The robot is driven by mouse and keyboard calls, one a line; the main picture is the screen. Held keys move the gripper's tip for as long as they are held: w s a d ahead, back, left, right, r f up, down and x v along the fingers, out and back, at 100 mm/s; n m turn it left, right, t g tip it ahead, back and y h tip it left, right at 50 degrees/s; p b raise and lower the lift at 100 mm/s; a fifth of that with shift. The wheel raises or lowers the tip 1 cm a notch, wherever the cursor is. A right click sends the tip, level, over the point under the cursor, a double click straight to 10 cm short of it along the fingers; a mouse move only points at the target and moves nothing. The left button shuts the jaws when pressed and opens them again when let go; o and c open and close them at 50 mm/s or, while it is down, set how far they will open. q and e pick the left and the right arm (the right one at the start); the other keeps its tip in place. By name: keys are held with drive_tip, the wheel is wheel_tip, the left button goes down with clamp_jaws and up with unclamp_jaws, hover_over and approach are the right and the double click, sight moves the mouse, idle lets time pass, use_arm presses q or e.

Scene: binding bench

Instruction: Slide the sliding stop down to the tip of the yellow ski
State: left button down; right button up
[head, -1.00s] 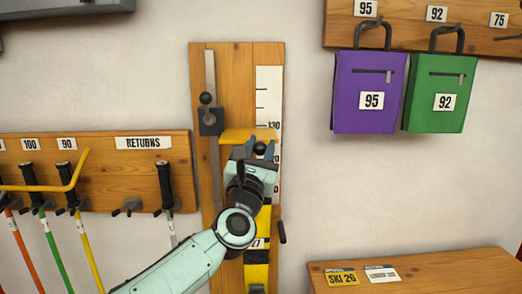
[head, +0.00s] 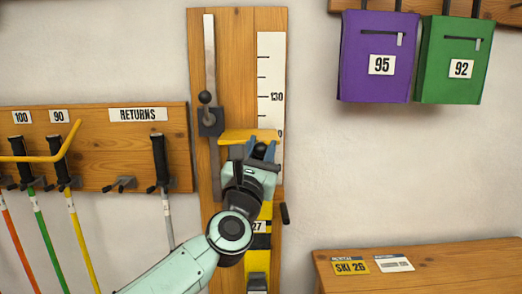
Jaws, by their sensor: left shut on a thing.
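The sliding stop has a yellow plate (head: 250,135) and, up to its left, a dark block (head: 210,122) with a black ball knob on the metal rail (head: 210,55). The plate sits below the 130 mark of the white scale (head: 271,75). My left gripper (head: 260,152) is just under the plate, shut on the stop's black round knob between its fingers. The yellow ski (head: 262,242), with black bands and a 27 label, stands upright below. My gripper hides its tip, so I cannot tell the gap to the plate. My right gripper is not in view.
A returns rack (head: 95,150) with hanging poles is at the left. Purple (head: 375,65) and green (head: 450,70) bags hang at the upper right. A wooden bench (head: 440,265) with two cards is at the lower right. A dark handle (head: 285,213) juts beside the ski.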

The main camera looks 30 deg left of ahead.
use_arm(q)
drive_tip(key=c, duration=0.8)
unclamp_jaws()
drive_tip(key=b+v, duration=0.1)
drive_tip(key=v, duration=0.4)
drive_tip(key=shift+b, duration=0.35)
drive_tip(key=b+v, duration=0.1)
drive_tip(key=v, duration=0.7)
drive_tip(key=shift+s, duration=0.2)
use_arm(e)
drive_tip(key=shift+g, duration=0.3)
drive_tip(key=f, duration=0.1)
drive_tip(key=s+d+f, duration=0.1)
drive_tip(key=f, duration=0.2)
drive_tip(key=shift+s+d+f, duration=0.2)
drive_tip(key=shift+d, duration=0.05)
